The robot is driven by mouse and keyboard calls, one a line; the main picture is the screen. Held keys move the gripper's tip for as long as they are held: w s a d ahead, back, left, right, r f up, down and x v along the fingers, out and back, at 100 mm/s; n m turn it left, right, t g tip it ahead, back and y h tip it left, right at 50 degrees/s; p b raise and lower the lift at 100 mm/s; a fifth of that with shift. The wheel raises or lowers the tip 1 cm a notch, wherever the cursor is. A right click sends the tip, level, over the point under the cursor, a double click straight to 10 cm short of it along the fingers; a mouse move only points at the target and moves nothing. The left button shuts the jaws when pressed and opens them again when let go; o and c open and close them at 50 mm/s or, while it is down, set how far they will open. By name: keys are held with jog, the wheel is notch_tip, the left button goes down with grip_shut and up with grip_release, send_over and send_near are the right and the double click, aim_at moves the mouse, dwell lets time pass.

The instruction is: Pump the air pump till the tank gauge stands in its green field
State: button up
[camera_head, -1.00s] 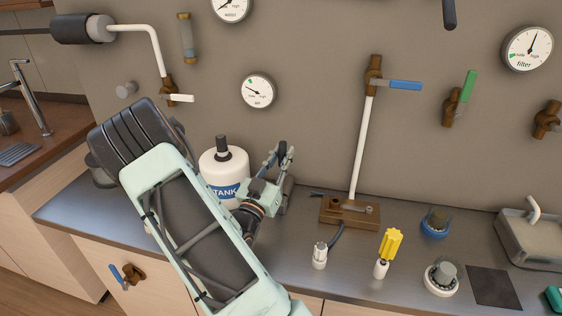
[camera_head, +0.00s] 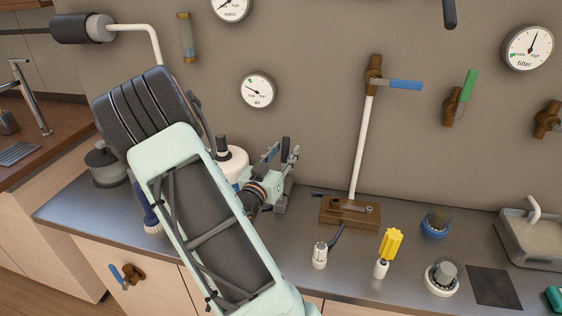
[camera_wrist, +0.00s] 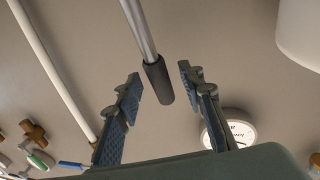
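The pump handle is a metal rod with a dark grip (camera_wrist: 158,82), between my gripper's fingers in the wrist view. My gripper (camera_wrist: 158,95) is open, with a gap visible on both sides of the grip. In the head view my gripper (camera_head: 279,158) is just right of the white tank (camera_head: 235,165), and the dark grip (camera_head: 285,146) shows between its fingers. My arm hides most of the tank. The wall gauge (camera_head: 257,91) above the tank has its needle pointing left and a small green mark at upper left. Its label is too small to read. The pump's base is hidden.
A brown block with a white pipe (camera_head: 359,150) stands right of my gripper. Beyond it are a yellow-handled tool (camera_head: 390,245), a blue-ringed part (camera_head: 435,223) and a grey tray (camera_head: 530,240). A dark pot (camera_head: 105,168) and a blue brush-like item (camera_head: 149,212) are left of my arm.

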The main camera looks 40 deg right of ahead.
jog(key=shift+b+v, duration=0.3)
jog(key=shift+v, duration=2.8)
jog(key=shift+w+r, duration=0.1)
